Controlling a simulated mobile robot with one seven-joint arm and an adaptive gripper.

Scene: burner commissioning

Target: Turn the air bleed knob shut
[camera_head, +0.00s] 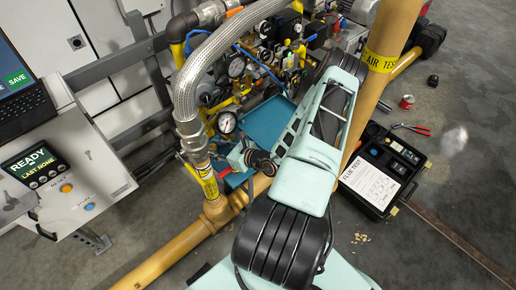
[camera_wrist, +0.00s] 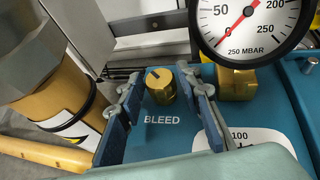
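The air bleed knob (camera_wrist: 160,87) is a short brass knob with a dark slot line on its top. It stands on a teal panel (camera_wrist: 138,147) above the word BLEED in the wrist view. My gripper (camera_wrist: 159,76) is open, with one blue finger to the left of the knob and one to the right. Gaps show between the fingers and the knob, and I cannot tell how deep the fingertips reach around it. In the head view my gripper (camera_head: 238,158) is over the pipework, and the knob is hidden there.
A pressure gauge (camera_wrist: 250,22) marked 250 MBAR stands close right of the knob, on a brass fitting (camera_wrist: 236,83). A large pipe fitting (camera_wrist: 45,75) is close on the left. In the head view a yellow pipe (camera_head: 378,75) rises beside my arm, and a black case (camera_head: 383,170) lies right.

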